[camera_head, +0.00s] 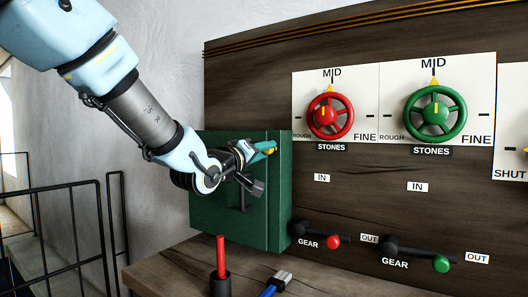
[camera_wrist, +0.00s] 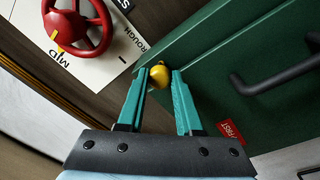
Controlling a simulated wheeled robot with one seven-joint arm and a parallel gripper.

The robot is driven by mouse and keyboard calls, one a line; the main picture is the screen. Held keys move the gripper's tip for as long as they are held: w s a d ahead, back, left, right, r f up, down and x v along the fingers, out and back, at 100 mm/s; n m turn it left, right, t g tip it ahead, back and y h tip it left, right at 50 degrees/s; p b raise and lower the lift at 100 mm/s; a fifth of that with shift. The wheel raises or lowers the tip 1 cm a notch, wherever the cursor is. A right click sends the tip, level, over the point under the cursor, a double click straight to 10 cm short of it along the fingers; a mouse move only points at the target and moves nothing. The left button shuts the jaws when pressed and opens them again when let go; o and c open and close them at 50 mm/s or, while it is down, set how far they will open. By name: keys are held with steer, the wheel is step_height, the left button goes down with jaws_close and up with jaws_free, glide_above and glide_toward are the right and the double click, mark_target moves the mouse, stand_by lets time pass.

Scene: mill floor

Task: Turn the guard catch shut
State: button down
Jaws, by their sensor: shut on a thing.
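The guard is a green box (camera_head: 228,217) on the dark wooden panel, closed, with a black bar handle (camera_head: 243,198) on its front. It also shows in the wrist view (camera_wrist: 227,62). The guard catch is a small yellow knob (camera_wrist: 158,78) near the guard's edge. My gripper (camera_wrist: 159,74) has its two teal fingers on either side of the knob and is shut on it. In the head view, my gripper (camera_head: 262,149) is at the guard's upper right, where the wrist partly hides the handle and the catch is hard to make out.
A red handwheel (camera_head: 329,116) and a green handwheel (camera_head: 436,113), both at MID, are right of the guard. Below are red (camera_head: 333,242) and green (camera_head: 441,263) gear levers. A red-handled tool in a cup (camera_head: 220,258) and a blue-handled brush (camera_head: 270,291) are on the bench. Railings stand left.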

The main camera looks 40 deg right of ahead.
steer(key=c, duration=0.6)
jaws_free()
steer(key=b+v, duration=0.1)
steer(key=v, duration=0.9)
steer(key=shift+a+b, duration=0.35)
steer(key=shift+a, duration=0.05)
